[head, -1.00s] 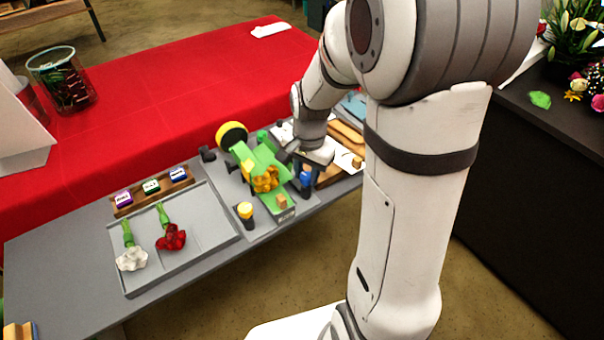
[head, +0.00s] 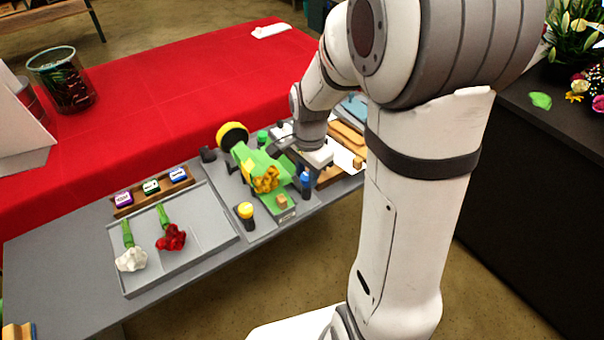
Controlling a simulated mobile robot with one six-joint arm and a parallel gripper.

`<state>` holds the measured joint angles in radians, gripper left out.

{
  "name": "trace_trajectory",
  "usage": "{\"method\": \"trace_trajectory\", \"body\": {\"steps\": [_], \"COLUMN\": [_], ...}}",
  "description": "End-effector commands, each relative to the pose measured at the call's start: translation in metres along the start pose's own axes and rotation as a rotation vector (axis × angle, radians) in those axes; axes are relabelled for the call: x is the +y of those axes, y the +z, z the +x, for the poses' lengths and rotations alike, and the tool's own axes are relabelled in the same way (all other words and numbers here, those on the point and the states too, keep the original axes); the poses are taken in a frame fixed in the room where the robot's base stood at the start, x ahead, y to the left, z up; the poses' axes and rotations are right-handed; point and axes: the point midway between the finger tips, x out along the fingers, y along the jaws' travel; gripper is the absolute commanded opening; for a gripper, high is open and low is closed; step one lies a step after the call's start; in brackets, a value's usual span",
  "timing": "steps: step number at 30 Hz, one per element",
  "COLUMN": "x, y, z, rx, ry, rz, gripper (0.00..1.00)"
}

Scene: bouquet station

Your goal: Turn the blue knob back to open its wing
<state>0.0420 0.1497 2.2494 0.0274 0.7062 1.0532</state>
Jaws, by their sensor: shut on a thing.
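The blue knob (head: 305,178) stands on a dark post at the right side of the wrapping fixture. My gripper (head: 304,168) is right above it, pointing down, and is shut on it; the fingertips are small and partly hidden. The green wrap (head: 252,158) lies on the fixture, with its wing raised beside the gripper, around yellow-orange flowers (head: 266,180). A yellow knob (head: 245,210) stands on its own dark post at the front left of the fixture.
A black-and-yellow roll (head: 232,135) and a green knob (head: 262,137) stand behind the wrap. A grey tray (head: 205,245) holds a white flower (head: 131,259) and a red flower (head: 171,238). Wooden blocks and paper lie right of the gripper.

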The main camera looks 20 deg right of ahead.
Motion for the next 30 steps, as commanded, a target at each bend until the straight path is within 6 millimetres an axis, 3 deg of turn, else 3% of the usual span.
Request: {"method": "trace_trajectory", "body": {"steps": [2,3,10,20,30], "x": [0.005,0.005,0.004,0.002,0.004], "y": [0.002,0.002,0.001,0.001,0.002], "z": [0.004,0.004,0.002,-0.005,-0.06], "rx": [-0.008,-0.008,-0.005,-0.001,-0.002], "ry": [0.017,0.017,0.011,0.003,0.003], "rz": [0.0,0.0,0.0,-0.001,0.0], "gripper": [0.06,0.31,0.5,0.5,0.5]}}
